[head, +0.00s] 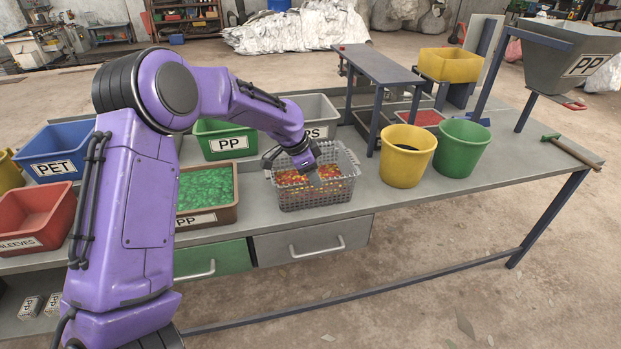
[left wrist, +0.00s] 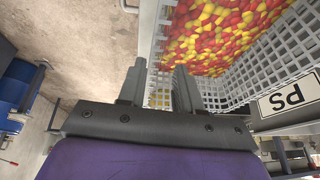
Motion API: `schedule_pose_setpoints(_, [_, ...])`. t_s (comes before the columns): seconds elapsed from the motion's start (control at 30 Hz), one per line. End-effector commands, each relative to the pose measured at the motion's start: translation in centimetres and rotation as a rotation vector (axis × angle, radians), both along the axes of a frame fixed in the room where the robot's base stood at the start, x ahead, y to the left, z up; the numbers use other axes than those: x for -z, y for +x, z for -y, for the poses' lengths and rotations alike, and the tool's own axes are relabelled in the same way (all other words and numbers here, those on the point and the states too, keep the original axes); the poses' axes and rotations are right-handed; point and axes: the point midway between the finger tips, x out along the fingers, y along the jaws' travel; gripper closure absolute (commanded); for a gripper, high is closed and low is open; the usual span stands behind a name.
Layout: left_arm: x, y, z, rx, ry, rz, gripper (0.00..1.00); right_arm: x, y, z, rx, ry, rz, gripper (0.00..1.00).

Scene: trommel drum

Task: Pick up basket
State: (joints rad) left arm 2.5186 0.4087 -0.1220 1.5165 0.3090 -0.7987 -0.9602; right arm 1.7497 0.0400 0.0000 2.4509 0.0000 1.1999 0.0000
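The basket (head: 320,196) is a grey mesh crate on the bench top, holding red and yellow pellets (head: 345,171). One finger appears inside the basket and the other outside. I cannot tell whether they touch the wall. My right gripper is not in view.
A brown tray of green pellets (head: 232,212) stands close left of the basket. Behind are a green PP bin (head: 212,128) and a grey PS bin (head: 322,104). Yellow (head: 400,172) and green (head: 461,152) buckets stand to the right. A blue-legged stand (head: 378,66) is behind.

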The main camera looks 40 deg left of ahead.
Motion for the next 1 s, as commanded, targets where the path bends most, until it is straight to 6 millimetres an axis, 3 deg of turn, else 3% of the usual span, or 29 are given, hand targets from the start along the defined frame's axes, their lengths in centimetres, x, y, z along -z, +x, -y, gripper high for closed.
schedule_pose_setpoints(0.23, [4.0,0.9,1.3,0.002,0.002,-0.005,0.66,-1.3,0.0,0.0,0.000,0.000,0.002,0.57])
schedule_pose_setpoints(0.5, [4.6,1.1,1.4,-0.001,0.000,-0.002,0.66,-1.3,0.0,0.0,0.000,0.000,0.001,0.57])
schedule_pose_setpoints(0.53, [4.6,1.1,1.4,-0.001,0.000,-0.002,0.72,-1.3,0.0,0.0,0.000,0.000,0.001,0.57])
schedule_pose_setpoints(0.6, [4.6,1.1,1.4,-0.001,0.000,-0.002,0.95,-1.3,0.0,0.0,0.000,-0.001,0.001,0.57])
schedule_pose_setpoints(0.63, [4.6,1.1,1.4,0.000,0.001,-0.002,1.00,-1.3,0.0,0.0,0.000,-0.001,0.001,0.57])
schedule_pose_setpoints(1.0, [4.4,1.2,1.4,0.000,0.002,0.000,1.00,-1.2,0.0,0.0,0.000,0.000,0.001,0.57])
